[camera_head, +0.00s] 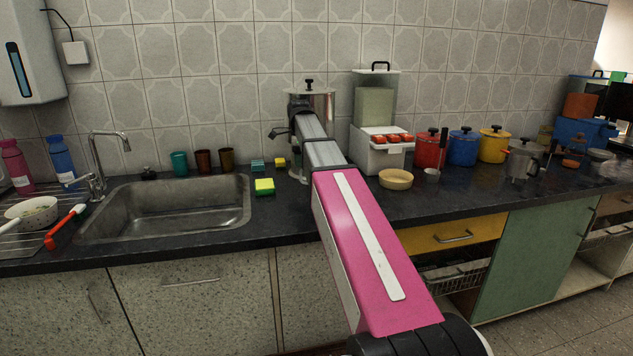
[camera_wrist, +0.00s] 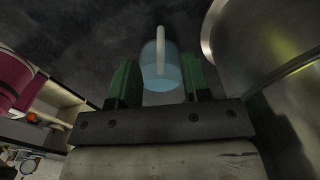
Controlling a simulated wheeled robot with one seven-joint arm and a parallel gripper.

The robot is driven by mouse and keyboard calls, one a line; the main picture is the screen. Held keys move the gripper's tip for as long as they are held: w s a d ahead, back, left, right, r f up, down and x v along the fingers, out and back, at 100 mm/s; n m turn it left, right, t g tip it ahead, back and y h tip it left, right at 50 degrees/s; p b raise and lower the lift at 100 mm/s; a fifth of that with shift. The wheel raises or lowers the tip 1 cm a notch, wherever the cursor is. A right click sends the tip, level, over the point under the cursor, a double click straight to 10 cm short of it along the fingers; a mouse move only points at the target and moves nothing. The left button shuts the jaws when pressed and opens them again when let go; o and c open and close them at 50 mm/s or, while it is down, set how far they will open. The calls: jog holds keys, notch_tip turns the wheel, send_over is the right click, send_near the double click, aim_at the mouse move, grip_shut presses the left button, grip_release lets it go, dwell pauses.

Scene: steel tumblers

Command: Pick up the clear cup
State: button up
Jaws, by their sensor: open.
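The clear cup (camera_wrist: 171,72), pale bluish and see-through with a light handle, is in the wrist view on the dark countertop. My gripper (camera_wrist: 159,68) is open, with one green finger on each side of the cup. A small dark gap shows between the cup and the left finger; I cannot tell whether either finger touches it. In the head view my arm reaches over the counter toward the steel dispenser, and neither the cup nor my fingertips can be made out there.
A large steel vessel curves close on the right in the wrist view (camera_wrist: 222,45). In the head view, the steel dispenser (camera_head: 318,104) stands behind my arm. A yellow-green sponge (camera_head: 264,186) lies to the left, and a tan bowl (camera_head: 396,180) and white box (camera_head: 376,157) to the right.

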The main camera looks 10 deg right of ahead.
aim_at(301, 181)
notch_tip(301, 181, down, 6)
jog(key=shift+f, duration=0.25)
grip_shut()
dwell(0.3)
